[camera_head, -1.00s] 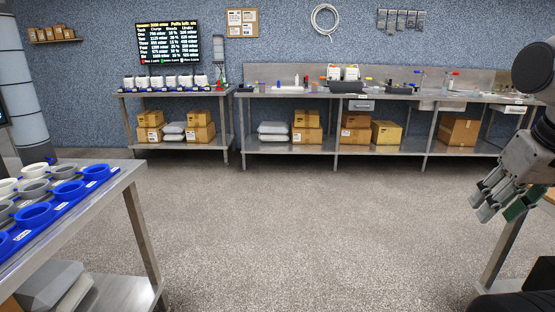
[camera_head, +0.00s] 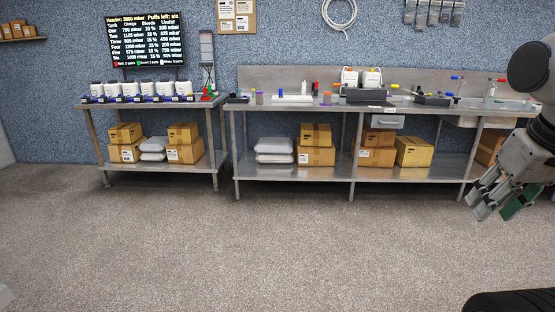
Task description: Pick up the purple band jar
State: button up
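My gripper (camera_head: 497,205) hangs at the right edge, over the floor in front of the long bench. No jar with a purple band can be made out for sure. Small jars stand on the long bench: one greyish-purple jar (camera_head: 259,98) at the left end and one orange-toned jar (camera_head: 327,98) near the middle. Their bands are too small to read. My gripper is well apart from both.
The long steel bench (camera_head: 285,175) holds a white tray (camera_head: 292,99), dark trays and bottles. A shorter bench (camera_head: 160,176) at left carries a row of white containers (camera_head: 141,90). Boxes sit on the lower shelves. The floor (camera_head: 250,245) ahead is clear.

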aim_at(258, 94)
jog(key=i, duration=2.3)
jog(key=i+u, duration=0.1)
jog(key=i, duration=0.55)
jog(key=i+l+u, duration=0.1)
jog(key=i, duration=0.55)
jog(key=i+l, duration=0.2)
jog(key=i, duration=0.45)
jog(key=i+l+u, duration=0.1)
jog(key=i+u, duration=0.2)
jog(key=i+l+u, duration=0.35)
jog(key=i, duration=0.15)
jog(key=i+l+u, duration=0.3)
jog(key=i+j, duration=0.1)
